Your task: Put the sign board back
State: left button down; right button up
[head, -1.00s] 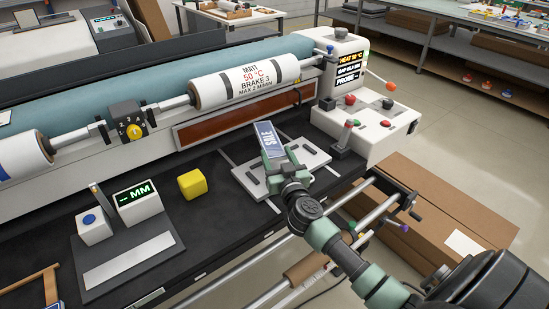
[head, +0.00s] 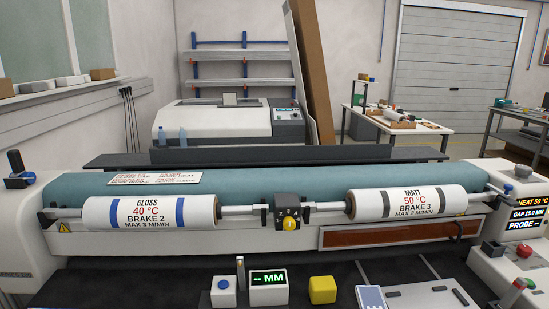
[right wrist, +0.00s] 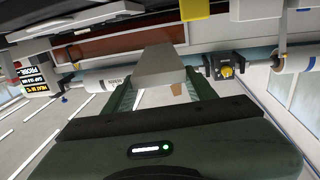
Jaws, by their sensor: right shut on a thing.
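The sign board (head: 371,298) shows as a small panel with a blue face and pale edge at the bottom of the head view. It overlaps the left side of a light slotted plate (head: 430,296); whether it touches the plate I cannot tell. In the right wrist view the sign board (right wrist: 160,62) appears as a plain grey slab seen from behind. My right gripper (right wrist: 160,82) is shut on it, with a green finger on each side. The right gripper is below the head view's edge. My left gripper is in neither current view.
A yellow block (head: 322,290), a green-lit MM readout (head: 268,288) and a blue-button box (head: 223,291) stand left of the plate. Behind are the gloss roll (head: 150,212) and matt roll (head: 407,202). A control box with red knobs (head: 520,265) stands right.

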jog(key=s+a+r+y, duration=0.1)
jog(key=s+a+r, duration=0.2)
jog(key=s, duration=0.4)
jog(key=shift+a+n, duration=0.3)
jog(key=shift+a, duration=0.05)
jog(key=shift+w+d+r, duration=0.1)
